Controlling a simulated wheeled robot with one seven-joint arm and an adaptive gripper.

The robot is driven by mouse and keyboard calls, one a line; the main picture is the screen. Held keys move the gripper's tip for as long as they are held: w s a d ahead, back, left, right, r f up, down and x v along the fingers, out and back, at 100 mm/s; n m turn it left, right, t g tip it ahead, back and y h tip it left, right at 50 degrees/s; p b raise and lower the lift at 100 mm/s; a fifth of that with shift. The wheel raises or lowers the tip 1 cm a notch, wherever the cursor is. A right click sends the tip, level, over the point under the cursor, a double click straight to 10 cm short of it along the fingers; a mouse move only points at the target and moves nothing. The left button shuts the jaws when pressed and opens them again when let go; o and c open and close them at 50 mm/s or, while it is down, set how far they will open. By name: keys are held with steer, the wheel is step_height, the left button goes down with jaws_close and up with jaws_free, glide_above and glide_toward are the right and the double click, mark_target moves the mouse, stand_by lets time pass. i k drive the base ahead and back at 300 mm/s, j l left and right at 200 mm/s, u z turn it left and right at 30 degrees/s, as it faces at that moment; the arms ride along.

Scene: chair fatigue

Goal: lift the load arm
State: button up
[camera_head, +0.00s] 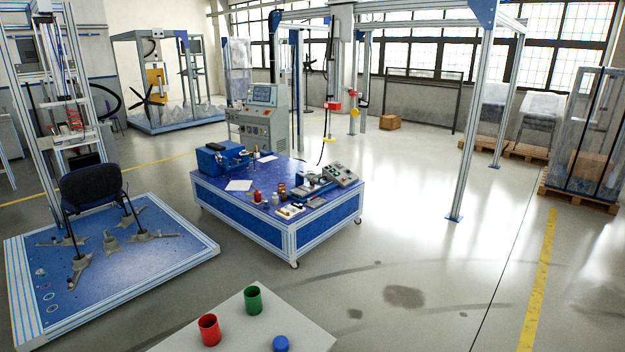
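A tall metal test rig (112,190) stands at the left in the head view. A dark chair (92,186) is on its blue base plate (165,243), with its legs by several grey clamp pieces (112,243). A mechanism with red coiled parts (74,117) is mounted in the rig frame above and behind the chair. I cannot tell which part of it is the load arm. The chair back hides some of the lower mechanism. My gripper is not in view.
A blue wheeled table (272,228) with tools stands in the middle, before a grey control console (262,110). A pale surface (195,338) in the foreground carries a red cup (209,330), a green cup (253,300) and a blue item (281,343).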

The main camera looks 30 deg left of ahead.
mark_target(311, 175)
steer(key=i+z, duration=0.15)
steer(key=i, duration=0.65)
steer(key=i+u, duration=0.15)
steer(key=i, duration=0.4)
steer(key=i+l+u, duration=0.15)
steer(key=i, duration=0.4)
steer(key=i+l+u, duration=0.15)
steer(key=i, duration=0.4)
steer(key=i+j+u, duration=0.2)
steer(key=i+u, duration=0.75)
steer(key=i+l+u, duration=0.1)
steer(key=i+u, duration=0.35)
steer(key=i+z, duration=0.1)
steer(key=i, duration=0.45)
steer(key=i+j+z, duration=0.1)
steer(key=i, duration=0.45)
steer(key=i+j+z, duration=0.1)
steer(key=i, duration=0.45)
steer(key=i+j+z, duration=0.1)
steer(key=i, duration=0.4)
steer(key=i+j+z, duration=0.15)
steer(key=i, duration=0.25)
steer(key=i+j+z, duration=0.15)
steer(key=i+j, duration=0.25)
